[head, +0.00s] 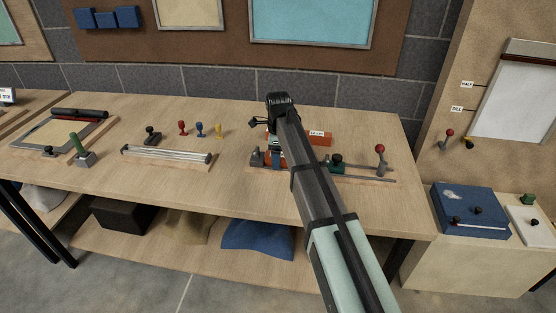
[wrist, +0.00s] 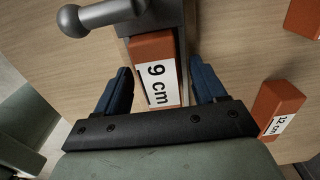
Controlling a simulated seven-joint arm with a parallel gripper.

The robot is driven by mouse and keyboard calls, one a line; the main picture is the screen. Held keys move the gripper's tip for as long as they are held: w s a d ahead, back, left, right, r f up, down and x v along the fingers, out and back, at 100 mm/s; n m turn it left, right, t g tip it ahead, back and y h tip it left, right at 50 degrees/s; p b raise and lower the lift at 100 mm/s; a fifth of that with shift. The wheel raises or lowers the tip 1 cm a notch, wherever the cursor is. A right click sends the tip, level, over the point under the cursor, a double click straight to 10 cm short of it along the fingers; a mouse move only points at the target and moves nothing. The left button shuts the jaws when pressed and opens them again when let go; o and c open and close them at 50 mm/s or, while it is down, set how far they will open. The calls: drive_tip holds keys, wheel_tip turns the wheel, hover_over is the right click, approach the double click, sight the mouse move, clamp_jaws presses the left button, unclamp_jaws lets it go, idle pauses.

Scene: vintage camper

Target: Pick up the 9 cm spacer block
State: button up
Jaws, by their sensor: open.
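The 9 cm spacer block (wrist: 150,50) is orange-red with a white "9 cm" label on its top. In the wrist view it lies between the two blue fingers of my gripper (wrist: 161,84), with a visible gap on each side. My gripper is open and holds nothing. The far end of the block meets a grey metal part (wrist: 140,15). In the head view my arm covers most of my gripper and much of the area around it, so I cannot tell the 9 cm block apart there.
A "12 cm" block (wrist: 278,105) lies to the right in the wrist view, with another orange block (wrist: 304,18) above it. A grey ball-ended handle (wrist: 85,17) is close by at upper left. The workbench (head: 225,195) has a red-knobbed lever (head: 380,155) at right.

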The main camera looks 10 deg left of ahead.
drive_tip(key=c, duration=1.1)
drive_tip(key=shift+c, duration=0.2)
drive_tip(key=shift+r, duration=0.15)
